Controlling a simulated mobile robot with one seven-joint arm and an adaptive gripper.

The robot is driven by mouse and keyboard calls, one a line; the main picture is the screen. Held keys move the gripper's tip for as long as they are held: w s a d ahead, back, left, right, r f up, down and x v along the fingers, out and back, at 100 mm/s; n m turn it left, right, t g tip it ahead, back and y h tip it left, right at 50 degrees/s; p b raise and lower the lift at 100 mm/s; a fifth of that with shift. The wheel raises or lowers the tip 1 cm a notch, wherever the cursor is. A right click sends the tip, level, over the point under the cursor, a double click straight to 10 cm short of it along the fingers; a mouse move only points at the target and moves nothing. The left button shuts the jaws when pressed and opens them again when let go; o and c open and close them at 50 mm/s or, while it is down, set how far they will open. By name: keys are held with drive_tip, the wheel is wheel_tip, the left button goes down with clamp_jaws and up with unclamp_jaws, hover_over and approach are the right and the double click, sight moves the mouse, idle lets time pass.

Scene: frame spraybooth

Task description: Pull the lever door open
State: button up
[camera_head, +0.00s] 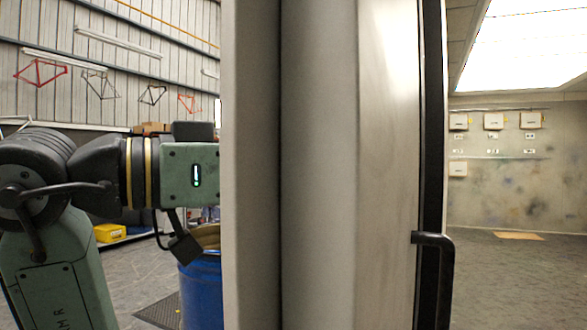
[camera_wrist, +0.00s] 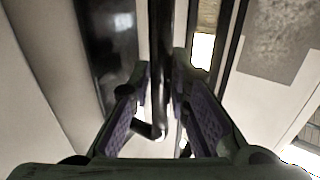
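A pale door (camera_head: 385,170) with a black edge strip (camera_head: 432,120) stands close in front in the head view. A black handle (camera_head: 436,262) juts from its edge side. In the head view my arm reaches in from the left and passes behind the pale panels, so my gripper is hidden there. In the wrist view my gripper (camera_wrist: 161,82) has its two purple-padded fingers apart. A black upright handle bar (camera_wrist: 161,45) runs between the fingertips and bends at its lower end. Whether the fingers touch the bar is not clear.
The pale upright panels (camera_head: 318,170) block the middle of the head view. A blue drum (camera_head: 203,292) stands on the floor below my arm. At right, a lit booth room with wall boxes (camera_head: 493,121) has open floor (camera_head: 515,285).

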drive_tip(key=o, duration=0.4)
drive_tip(key=shift+c, duration=0.2)
drive_tip(key=v, duration=1.2)
drive_tip(key=shift+w, duration=0.1)
